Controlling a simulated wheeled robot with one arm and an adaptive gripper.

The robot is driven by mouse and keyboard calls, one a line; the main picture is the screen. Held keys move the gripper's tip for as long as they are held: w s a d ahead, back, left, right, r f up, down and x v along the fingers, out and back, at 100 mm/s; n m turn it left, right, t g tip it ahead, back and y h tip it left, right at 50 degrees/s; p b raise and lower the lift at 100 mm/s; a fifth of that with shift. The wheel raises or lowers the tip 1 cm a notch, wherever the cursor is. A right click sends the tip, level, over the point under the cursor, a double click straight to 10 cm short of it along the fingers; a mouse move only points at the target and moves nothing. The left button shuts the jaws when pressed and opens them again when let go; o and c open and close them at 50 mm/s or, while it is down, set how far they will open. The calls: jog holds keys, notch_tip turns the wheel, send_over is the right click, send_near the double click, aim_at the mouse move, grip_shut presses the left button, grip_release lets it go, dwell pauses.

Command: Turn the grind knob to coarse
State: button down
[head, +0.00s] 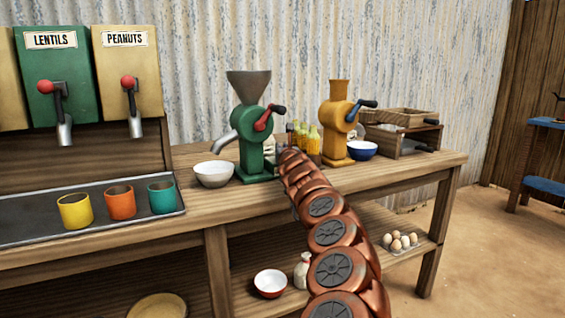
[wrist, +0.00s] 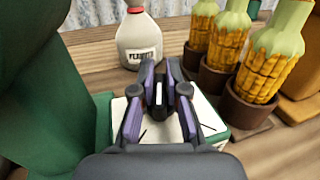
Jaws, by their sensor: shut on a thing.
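The green grinder (head: 249,139) with a grey hopper and a red crank stands on the wooden counter in the head view. My copper-coloured arm reaches to its right side and hides the knob there. In the wrist view my gripper (wrist: 160,82) is shut on a small dark knob (wrist: 158,94) with a white pointer line, which runs roughly up and down the picture. Under it is a white dial plate (wrist: 208,112) with dark tick marks on a green block. My fingers cover most of the plate, and no coarse or fine lettering shows.
A white labelled bottle (wrist: 139,38) and several corn cobs in brown pots (wrist: 255,98) stand close beyond my fingers. The green grinder body (wrist: 35,100) is close on the left. A yellow grinder (head: 338,125) and a blue bowl (head: 362,151) stand farther right; a white bowl (head: 213,176) sits left.

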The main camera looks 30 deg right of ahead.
jog(key=shift+f+m+g+h+b, duration=0.6)
jog(key=shift+h+b, duration=0.4)
jog(key=shift+b, duration=0.5)
jog(key=shift+f+m, duration=0.1)
jog(key=shift+m, duration=0.2)
jog(key=shift+r+m+g+h+b, duration=0.25)
jog(key=shift+m+g+h+b, duration=0.4)
jog(key=shift+h, duration=0.65)
jog(key=shift+r+m+g+h+p, duration=0.1)
jog(key=shift+m+g+h+p, duration=0.2)
jog(key=shift+m+g+h, duration=0.3)
jog(key=c, duration=1.2)
grip_release()
jog(key=shift+r, duration=0.15)
jog(key=shift+n+t+y, duration=0.35)
jog(key=shift+t+y, duration=0.05)
jog(key=shift+t, duration=0.05)
jog(key=shift+n+t+y+p, duration=0.3)
jog(key=shift+n+t+y, duration=0.4)
jog(key=shift+y, duration=0.4)
jog(key=shift+d, duration=0.1)
